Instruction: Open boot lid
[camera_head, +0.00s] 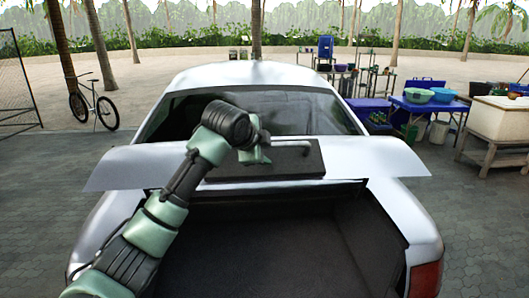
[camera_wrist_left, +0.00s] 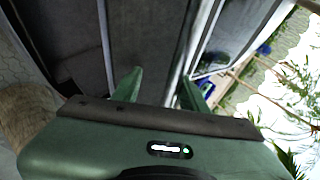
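The silver-white boot lid (camera_head: 372,157) of the car is raised and stands up in front of the rear window. Its dark inner panel (camera_head: 300,165) faces me and carries a thin bent bar. Below it the boot (camera_head: 265,250) is open, and its dark floor shows. My left arm reaches over the boot from the lower left. My left gripper (camera_head: 262,148) is at the dark panel, partly hidden by its wrist. In the left wrist view, the gripper's two green fingers (camera_wrist_left: 163,88) are apart, with a pale edge beyond them. I cannot tell whether they touch the lid. My right gripper is not in view.
The white car (camera_head: 245,74) fills the middle. A bicycle (camera_head: 94,105) and a wire fence stand at the left. A blue table (camera_head: 425,104) with bowls, shelves and a pale chest (camera_head: 500,119) stand at the right. The paving on both sides of the car is clear.

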